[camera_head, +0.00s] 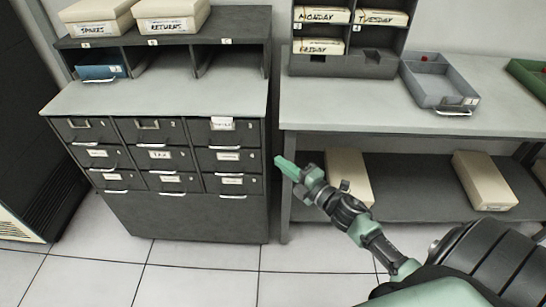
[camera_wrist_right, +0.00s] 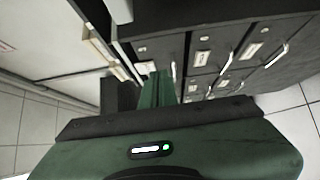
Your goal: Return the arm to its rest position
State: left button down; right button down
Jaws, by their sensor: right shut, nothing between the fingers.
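My right gripper (camera_head: 282,165) is shut and empty, with its green fingers together. It is held in the air in front of the gap between the drawer cabinet and the table, with the arm reaching in from the lower right. In the right wrist view the shut fingers (camera_wrist_right: 156,88) point ahead, with the drawer fronts to their right. My left gripper is in neither view.
The grey drawer cabinet (camera_head: 180,220) stands left of my right gripper. The table (camera_head: 350,105) on the right carries a weekday rack (camera_head: 345,68) and a grey tray (camera_head: 440,85). Boxes (camera_head: 485,180) lie on its lower shelf. The tiled floor (camera_head: 200,255) in front is clear.

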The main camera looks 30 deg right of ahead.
jog(key=s+f+m+g+h, duration=0.1)
jog(key=s+f+m+g, duration=0.4)
jog(key=f, duration=0.6)
jog(key=s+a+f+m+h, duration=0.1)
jog(key=s+f+m+h, duration=0.15)
jog(key=s+f, duration=0.7)
jog(key=s+f+m+g+h, duration=0.1)
jog(key=s+f+m+g, duration=0.3)
jog(key=f, duration=1)
jog(key=s+a+f+m+g, duration=0.2)
jog(key=s+a+f, duration=0.1)
jog(key=s, duration=0.6)
jog(key=s+a+f+m+g, duration=0.2)
jog(key=s+f, duration=0.4)
jog(key=s, duration=0.3)
jog(key=s+a+f+m+g, duration=0.2)
jog(key=s+a+f+g, duration=0.1)
jog(key=s, duration=0.6)
notch_tip(320, 180, down, 2)
jog(key=shift+s+a+f+g+y+p, duration=0.15)
jog(key=shift+a+f+g+y+p, duration=0.15)
jog(key=shift+a, duration=0.55)
jog(key=shift+m, duration=0.25)
